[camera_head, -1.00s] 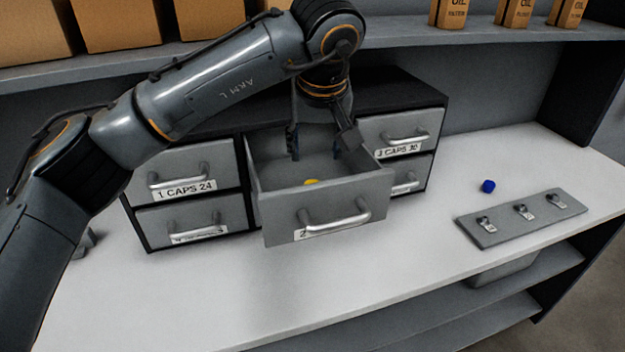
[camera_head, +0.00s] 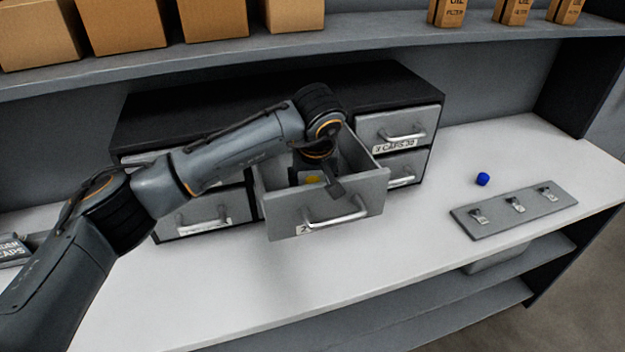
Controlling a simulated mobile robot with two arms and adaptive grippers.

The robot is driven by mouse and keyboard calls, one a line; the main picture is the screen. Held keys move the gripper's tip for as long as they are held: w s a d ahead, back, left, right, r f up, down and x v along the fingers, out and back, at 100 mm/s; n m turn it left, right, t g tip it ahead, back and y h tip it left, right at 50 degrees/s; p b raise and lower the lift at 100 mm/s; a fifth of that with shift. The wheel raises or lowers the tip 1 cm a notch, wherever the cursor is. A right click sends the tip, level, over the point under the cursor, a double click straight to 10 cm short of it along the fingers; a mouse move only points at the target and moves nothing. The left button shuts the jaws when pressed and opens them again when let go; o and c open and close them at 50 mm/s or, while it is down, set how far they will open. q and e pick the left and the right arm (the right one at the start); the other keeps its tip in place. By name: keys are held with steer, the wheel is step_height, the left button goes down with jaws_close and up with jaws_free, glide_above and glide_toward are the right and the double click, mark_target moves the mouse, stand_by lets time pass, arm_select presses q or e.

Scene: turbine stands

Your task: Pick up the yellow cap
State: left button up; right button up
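My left gripper (camera_head: 318,180) reaches down into this drawer, right at the cap. One dark finger shows in front and to the right of the cap. The other finger is mostly hidden by the wrist and the drawer, so I cannot tell whether the fingers touch the cap or how far apart they are. My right gripper is not in view.
The black drawer cabinet (camera_head: 270,95) has closed drawers on both sides of the open one. A blue cap (camera_head: 482,179) and a grey plate with several metal fittings (camera_head: 514,211) lie to the right on the white bench (camera_head: 250,290). Boxes stand on the shelf above.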

arm_select(q)
steer(key=shift+c, duration=0.2)
steer(key=c, duration=0.9)
steer(key=shift+o, duration=0.2)
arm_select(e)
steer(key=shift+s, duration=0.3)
arm_select(q)
step_height(320, 180, up, 9)
steer(key=b, duration=0.3)
steer(key=shift+r, duration=0.6)
steer(key=shift+o, duration=1.1)
jaws_close()
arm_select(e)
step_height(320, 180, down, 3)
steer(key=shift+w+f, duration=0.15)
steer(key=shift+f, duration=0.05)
